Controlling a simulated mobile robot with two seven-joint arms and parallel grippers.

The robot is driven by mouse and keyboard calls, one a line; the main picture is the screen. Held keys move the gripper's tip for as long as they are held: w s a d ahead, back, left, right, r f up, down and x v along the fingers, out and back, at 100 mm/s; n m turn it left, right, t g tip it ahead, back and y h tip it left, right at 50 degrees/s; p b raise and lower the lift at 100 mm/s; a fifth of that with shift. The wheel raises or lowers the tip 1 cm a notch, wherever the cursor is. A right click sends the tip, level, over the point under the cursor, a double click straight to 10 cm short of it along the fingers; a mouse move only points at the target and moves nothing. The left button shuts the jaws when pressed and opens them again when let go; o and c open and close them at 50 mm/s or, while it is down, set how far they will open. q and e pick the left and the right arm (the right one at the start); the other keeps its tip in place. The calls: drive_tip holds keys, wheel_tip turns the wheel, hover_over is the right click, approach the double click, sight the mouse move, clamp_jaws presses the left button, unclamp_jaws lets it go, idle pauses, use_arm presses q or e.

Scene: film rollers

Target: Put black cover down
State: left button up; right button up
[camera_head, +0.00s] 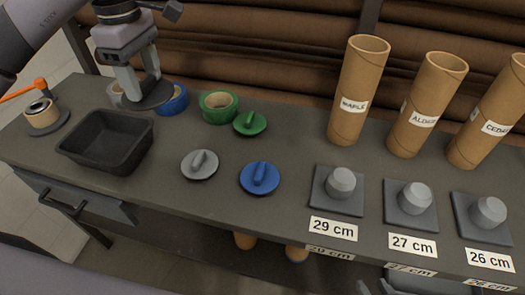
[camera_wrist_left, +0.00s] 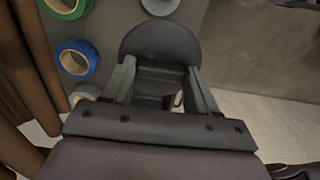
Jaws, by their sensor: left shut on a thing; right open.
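My left gripper (camera_head: 137,88) is shut on the black cover (camera_head: 152,98), a dark round disc, at the back left of the table. The cover hides part of the blue and grey tape rolls behind it. In the left wrist view the cover (camera_wrist_left: 160,42) lies flat across the fingertips (camera_wrist_left: 160,85), and its handle is mostly hidden between the fingers. It appears to be above the table; the exact gap is unclear.
Blue (camera_head: 174,104), grey (camera_head: 113,97) and green (camera_head: 218,118) rolls lie behind. Green (camera_head: 250,128), grey (camera_head: 200,172) and blue (camera_head: 260,187) covers lie rightward. Cardboard tubes (camera_head: 358,90) stand at the right.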

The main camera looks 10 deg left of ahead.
use_arm(q)
wheel_tip(320, 180, down, 20)
drive_tip(key=shift+s+f, duration=0.1)
drive_tip(key=shift+s, duration=0.05)
idle(0.5)
drive_tip(key=o, duration=1.1)
wheel_tip(320, 180, up, 12)
drive_tip(key=shift+r+b, duration=0.15)
drive_tip(key=shift+b, duration=0.2)
